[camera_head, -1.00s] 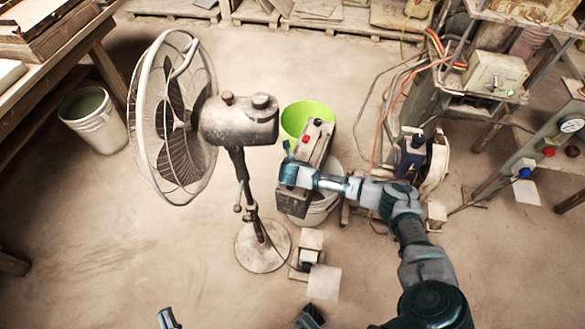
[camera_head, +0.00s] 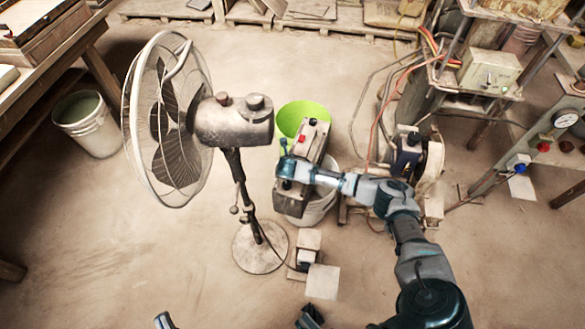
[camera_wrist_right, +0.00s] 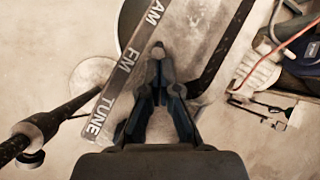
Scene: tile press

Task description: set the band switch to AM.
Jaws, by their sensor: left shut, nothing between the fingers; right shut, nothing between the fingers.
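My left gripper (camera_head: 310,318) shows only as a dark piece at the bottom edge, away from the radio.
A standing fan (camera_head: 235,125) is left of the radio. A green bucket (camera_head: 303,115) is behind it. A small motor-like machine (camera_head: 410,155) and cables lie to the right. A white bucket (camera_head: 90,122) stands far left. The floor in front is mostly clear.

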